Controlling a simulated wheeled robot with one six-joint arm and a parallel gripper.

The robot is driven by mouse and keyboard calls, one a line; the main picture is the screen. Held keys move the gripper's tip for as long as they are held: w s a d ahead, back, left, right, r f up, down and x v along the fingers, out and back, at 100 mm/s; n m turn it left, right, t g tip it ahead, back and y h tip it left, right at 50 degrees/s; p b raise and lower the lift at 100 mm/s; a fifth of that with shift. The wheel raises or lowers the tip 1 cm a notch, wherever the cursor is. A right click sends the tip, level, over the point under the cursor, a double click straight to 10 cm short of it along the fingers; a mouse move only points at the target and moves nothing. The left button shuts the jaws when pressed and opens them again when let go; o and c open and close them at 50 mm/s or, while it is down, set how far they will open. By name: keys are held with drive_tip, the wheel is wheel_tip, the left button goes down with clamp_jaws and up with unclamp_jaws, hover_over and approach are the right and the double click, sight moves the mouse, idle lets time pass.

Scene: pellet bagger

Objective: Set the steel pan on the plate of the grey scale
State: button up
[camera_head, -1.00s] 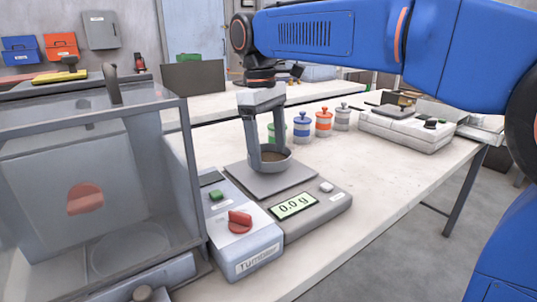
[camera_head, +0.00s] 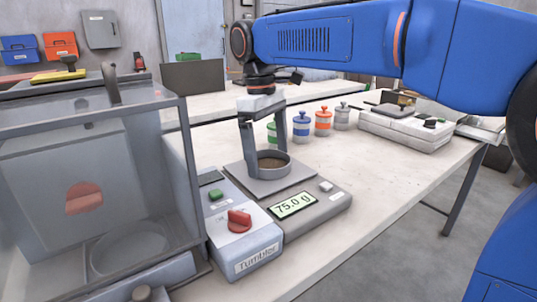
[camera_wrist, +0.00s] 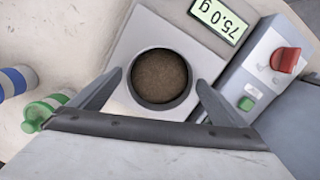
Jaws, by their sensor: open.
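The steel pan (camera_head: 268,165) stands upright on the plate (camera_head: 252,183) of the grey scale (camera_head: 318,213). The wrist view shows the round pan (camera_wrist: 160,104) from above, with brown, grainy contents, on the pale square plate. The scale's display (camera_head: 293,205) reads 75.0 g. My gripper (camera_head: 268,152) is open around the pan, its fingers pointing down. In the wrist view my gripper's two fingers (camera_wrist: 152,98) stand apart on either side of the pan, with gaps between them and its wall.
A control box labelled Tumbler (camera_head: 256,262), with a red knob and green button, adjoins the scale's left side. A clear-walled enclosure (camera_head: 95,180) stands at left. Several lidded jars (camera_head: 323,122) stand behind the scale. The bench right of the scale is clear.

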sight(263, 166)
wheel_tip(263, 166, up, 12)
drive_tip(key=a, duration=0.1)
drive_tip(key=shift+w, duration=0.4)
drive_tip(key=shift+s+a+f, duration=0.1)
